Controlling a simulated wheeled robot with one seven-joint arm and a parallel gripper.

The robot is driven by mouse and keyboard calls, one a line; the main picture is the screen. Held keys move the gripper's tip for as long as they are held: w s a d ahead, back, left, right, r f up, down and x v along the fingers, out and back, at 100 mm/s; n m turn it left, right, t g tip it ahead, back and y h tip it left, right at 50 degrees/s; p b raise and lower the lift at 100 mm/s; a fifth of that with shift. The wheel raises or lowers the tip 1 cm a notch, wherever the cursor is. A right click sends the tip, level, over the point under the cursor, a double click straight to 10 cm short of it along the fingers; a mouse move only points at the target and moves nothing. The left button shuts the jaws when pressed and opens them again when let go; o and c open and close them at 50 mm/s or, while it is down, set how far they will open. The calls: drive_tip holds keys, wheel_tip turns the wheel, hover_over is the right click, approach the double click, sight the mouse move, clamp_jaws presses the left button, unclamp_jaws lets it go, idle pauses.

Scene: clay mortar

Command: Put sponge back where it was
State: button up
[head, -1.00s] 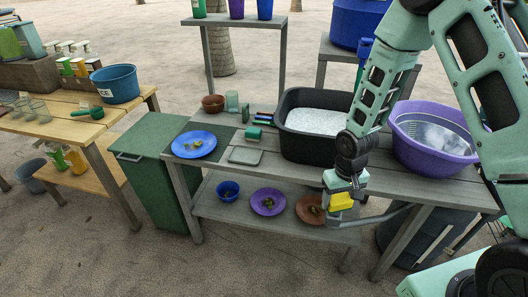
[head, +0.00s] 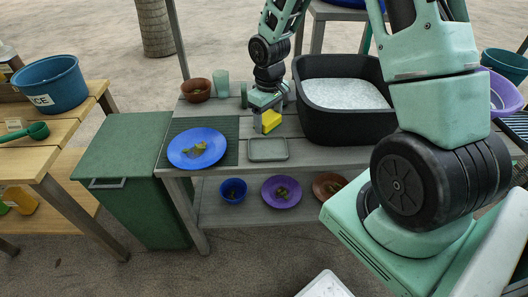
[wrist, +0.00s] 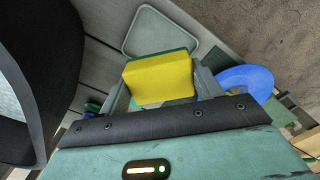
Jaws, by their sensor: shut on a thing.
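A yellow sponge with a green side (head: 271,121) is held in my gripper (head: 266,116). The gripper is shut on it, above the table and behind the small grey tray (head: 267,155) in the head view. In the wrist view the sponge (wrist: 158,80) sits between the fingers, with its yellow face toward the camera. The rounded grey tray (wrist: 150,22) shows beyond it and looks empty. The sponge appears apart from the tray; its exact height is hard to tell.
A black tub of ice (head: 347,122) stands close right of my gripper. A blue plate with scraps (head: 183,159) lies left of the tray. A brown bowl (head: 196,89) and a greenish cup (head: 221,82) stand behind. Dishes with scraps sit on the lower shelf.

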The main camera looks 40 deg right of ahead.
sight(268, 149)
wheel_tip(268, 149, down, 9)
drive_tip(key=shift+f, duration=0.15)
idle(0.4)
drive_tip(key=shift+f, duration=0.2)
drive_tip(key=o, duration=0.7)
drive_tip(key=shift+r, duration=0.1)
